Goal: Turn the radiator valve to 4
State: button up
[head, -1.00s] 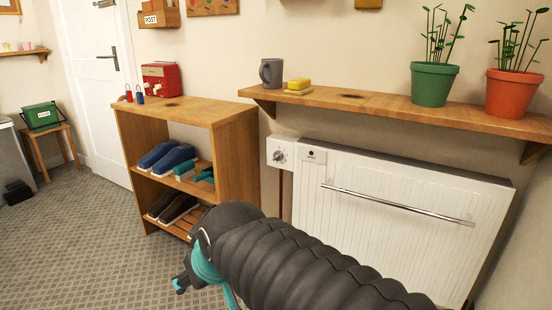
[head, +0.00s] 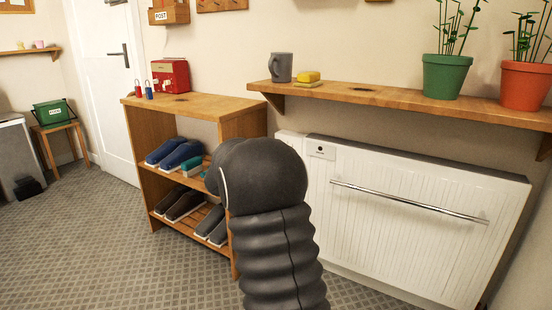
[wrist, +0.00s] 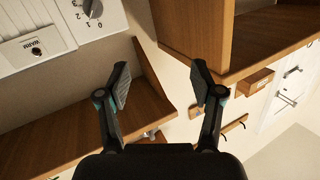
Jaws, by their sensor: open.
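The radiator valve's grey knob (wrist: 92,8) shows at the top edge of the wrist view, cut off. The digits 0, 1, 2 and 3 are readable on its white dial face; the 4 and the knob's pointer cannot be made out. My gripper (wrist: 160,72) is open and empty in the wrist view, with the knob beyond its fingers and up to the left, not between them. In the head view my dark arm hides the knob and the gripper. The white radiator (head: 405,215) stands to the right of the arm.
A wooden shoe rack (head: 190,105) stands close on the left. A chrome rail (head: 410,202) crosses the radiator front.

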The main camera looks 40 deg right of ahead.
jog(key=d+f+m+g+h, duration=0.3)
jog(key=d+f+g+h, duration=0.15)
jog(key=d+f, duration=0.35)
jog(key=s+x, duration=0.1)
jog(key=x, duration=1.3)
jog(key=shift+d+r, duration=0.45)
jog(key=shift+d, duration=0.05)
jog(key=c, duration=1.1)
